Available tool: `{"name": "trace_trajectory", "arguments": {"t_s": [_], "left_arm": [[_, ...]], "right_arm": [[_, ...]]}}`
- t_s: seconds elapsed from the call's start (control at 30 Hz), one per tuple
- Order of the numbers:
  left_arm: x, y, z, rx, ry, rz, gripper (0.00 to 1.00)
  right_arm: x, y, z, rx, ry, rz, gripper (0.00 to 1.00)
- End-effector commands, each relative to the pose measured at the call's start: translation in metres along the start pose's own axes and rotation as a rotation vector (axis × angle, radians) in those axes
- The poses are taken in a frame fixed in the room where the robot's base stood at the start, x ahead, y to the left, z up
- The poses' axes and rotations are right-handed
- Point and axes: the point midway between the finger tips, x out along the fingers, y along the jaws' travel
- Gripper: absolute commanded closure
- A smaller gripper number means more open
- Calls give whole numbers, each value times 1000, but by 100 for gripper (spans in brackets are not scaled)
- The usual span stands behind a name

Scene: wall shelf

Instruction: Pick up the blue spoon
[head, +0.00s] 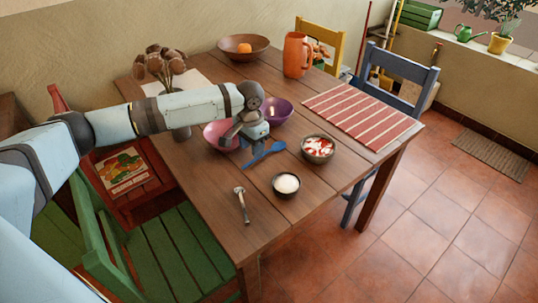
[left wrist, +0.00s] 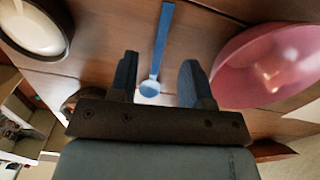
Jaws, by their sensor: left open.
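The blue spoon (head: 268,151) lies flat on the wooden table, between the pink bowl and a bowl of red and white food. My left gripper (head: 253,147) is just above the table beside the spoon and hides part of it. In the left wrist view, the spoon (left wrist: 159,45) runs down from the top edge, with its rounded end between the two dark fingers of my left gripper (left wrist: 159,62). The fingers are apart and nothing is held. I cannot tell how much height is left between fingertips and spoon. My right gripper is not in view.
A pink bowl (head: 218,138) and a purple bowl (head: 278,110) stand close to my left gripper. The red and white food bowl (head: 318,149), a small dark bowl (head: 286,186) and a metal utensil (head: 241,204) are nearby. An orange pitcher (head: 296,55) stands farther back.

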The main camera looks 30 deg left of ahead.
Motion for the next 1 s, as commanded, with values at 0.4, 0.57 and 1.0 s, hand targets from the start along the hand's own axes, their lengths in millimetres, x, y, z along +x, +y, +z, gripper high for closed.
{"name": "trace_trajectory", "arguments": {"t_s": [0.4, 0.57, 1.0], "left_arm": [[45, -2, 1, 0, -1, -1, 55], [56, -2, 1, 0, 2, 0, 55], [55, -2, 1, 0, 2, 0, 100]], "right_arm": [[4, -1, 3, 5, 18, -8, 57], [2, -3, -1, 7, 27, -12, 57], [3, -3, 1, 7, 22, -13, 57]]}}
